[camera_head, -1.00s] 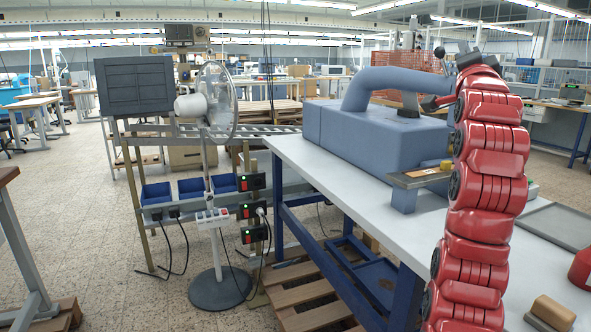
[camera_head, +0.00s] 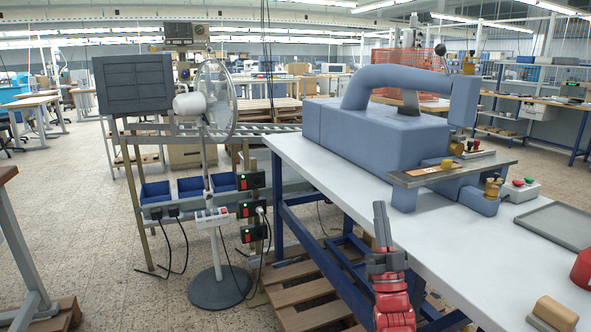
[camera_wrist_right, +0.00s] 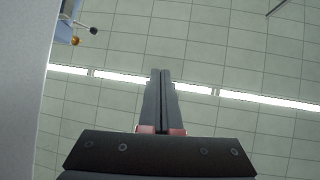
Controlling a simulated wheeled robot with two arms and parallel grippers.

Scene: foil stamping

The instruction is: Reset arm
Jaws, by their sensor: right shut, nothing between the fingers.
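My right gripper (camera_head: 381,222) stands at the front edge of the white-topped table (camera_head: 300,158) in the head view, its fingers pointing up. The fingers are together, with nothing between them. In the right wrist view the two dark fingers (camera_wrist_right: 160,75) lie side by side against the ceiling. My red right arm comes up from the bottom of the head view. My left gripper is not in view.
A blue stamping machine (camera_head: 375,125) stands on the table with a thin plate (camera_head: 450,170) at its front. A grey tray (camera_head: 560,222), a red object (camera_head: 581,268) and a wood-topped block (camera_head: 555,313) lie at right. A fan (camera_head: 216,100) stands at left.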

